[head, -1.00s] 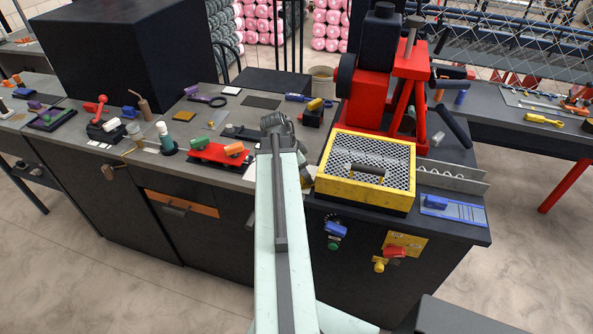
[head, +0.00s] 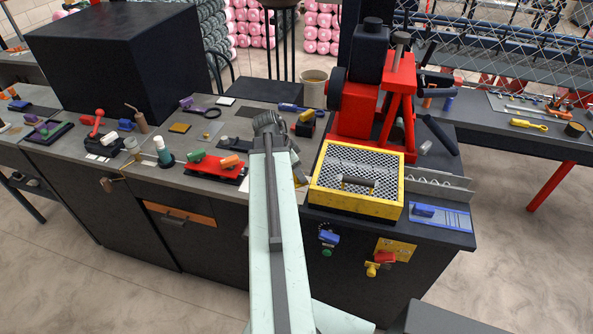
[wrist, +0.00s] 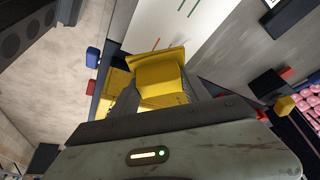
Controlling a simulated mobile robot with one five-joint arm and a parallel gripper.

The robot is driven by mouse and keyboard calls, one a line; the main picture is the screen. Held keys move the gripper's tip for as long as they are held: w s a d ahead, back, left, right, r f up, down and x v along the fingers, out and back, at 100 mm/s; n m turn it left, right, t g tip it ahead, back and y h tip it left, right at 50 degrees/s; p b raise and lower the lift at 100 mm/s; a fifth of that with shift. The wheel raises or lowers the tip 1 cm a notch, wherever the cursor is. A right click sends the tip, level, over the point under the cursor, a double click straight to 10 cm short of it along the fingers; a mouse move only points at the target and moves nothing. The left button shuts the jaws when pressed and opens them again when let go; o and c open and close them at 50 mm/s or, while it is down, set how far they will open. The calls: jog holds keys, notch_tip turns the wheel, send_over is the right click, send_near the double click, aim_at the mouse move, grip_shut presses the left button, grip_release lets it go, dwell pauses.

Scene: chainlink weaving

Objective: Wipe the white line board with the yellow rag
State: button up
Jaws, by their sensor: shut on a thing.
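In the wrist view my gripper (wrist: 158,94) is shut on the yellow rag (wrist: 160,72), which is folded and sticks out past the fingertips. The white board (wrist: 188,28) lies just beyond the rag and carries thin green and red strokes. I cannot tell whether the rag touches the board.
Right of my arm stand a yellow tray with a perforated top (head: 322,192) and a red machine (head: 362,125). A red holder with green and orange pieces (head: 214,170) lies left of it. A large black box (head: 120,60) stands at the back left.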

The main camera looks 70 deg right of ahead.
jog(key=shift+r+p, duration=1.45)
jog(key=shift+p, duration=0.05)
jog(key=shift+r, duration=0.15)
